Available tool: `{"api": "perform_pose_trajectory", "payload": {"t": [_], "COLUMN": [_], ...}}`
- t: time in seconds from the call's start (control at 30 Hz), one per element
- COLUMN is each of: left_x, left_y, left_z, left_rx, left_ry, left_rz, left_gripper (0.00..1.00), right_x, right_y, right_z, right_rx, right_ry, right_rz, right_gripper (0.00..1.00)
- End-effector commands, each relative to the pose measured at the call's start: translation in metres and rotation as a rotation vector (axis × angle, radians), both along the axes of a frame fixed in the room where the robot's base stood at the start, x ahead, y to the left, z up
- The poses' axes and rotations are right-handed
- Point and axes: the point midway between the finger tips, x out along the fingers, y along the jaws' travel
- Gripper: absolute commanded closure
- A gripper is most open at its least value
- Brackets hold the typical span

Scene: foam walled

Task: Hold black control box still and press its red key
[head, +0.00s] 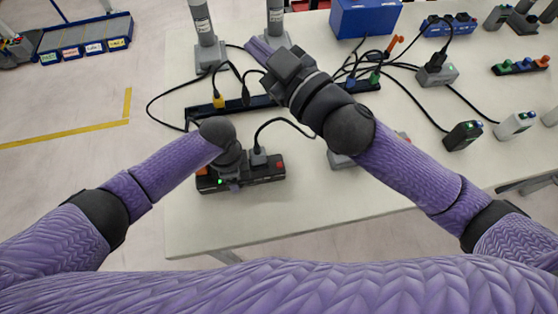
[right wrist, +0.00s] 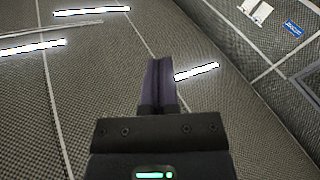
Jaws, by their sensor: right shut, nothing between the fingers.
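The black control box (head: 262,175) sits near the table's front edge in the head view. Its red key (head: 281,165) shows at its right end, uncovered, and a small green light shows at its left. My left gripper (head: 232,180) is down over the left part of the box; its fingers are mostly hidden by the hand, so its opening and grip cannot be told. My right gripper (head: 257,46) is raised above the back of the table, away from the box. In the right wrist view its fingers (right wrist: 158,70) are shut together and empty, pointing at the patterned foam walls.
A cable runs from a grey plug (head: 258,156) on the box. A black power strip (head: 235,107) with several cables lies behind. A grey box (head: 340,160) is partly hidden under my right forearm. A blue bin (head: 364,18) stands at the back. The table's front left is clear.

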Motion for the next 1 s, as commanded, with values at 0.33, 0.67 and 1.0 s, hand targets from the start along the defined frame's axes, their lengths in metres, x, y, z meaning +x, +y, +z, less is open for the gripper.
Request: {"api": "perform_pose_trajectory", "payload": {"t": [0.33,0.67,1.0], "left_x": [0.000,0.000,0.000], "left_y": [0.000,0.000,0.000], "left_z": [0.000,0.000,0.000], "left_rx": [-0.001,-0.001,-0.001], "left_ry": [-0.001,-0.001,-0.001], "left_rz": [0.000,0.000,0.000], "left_gripper": [1.00,1.00,1.00], "right_x": [-0.037,-0.056,-0.056], "right_y": [-0.029,-0.029,-0.030], "right_z": [-0.123,-0.138,-0.153], "right_rx": [0.310,0.317,0.315], "right_ry": [1.154,1.332,1.329], "right_rz": [-0.304,-0.336,-0.337], "right_gripper": [1.00,1.00,1.00]}}
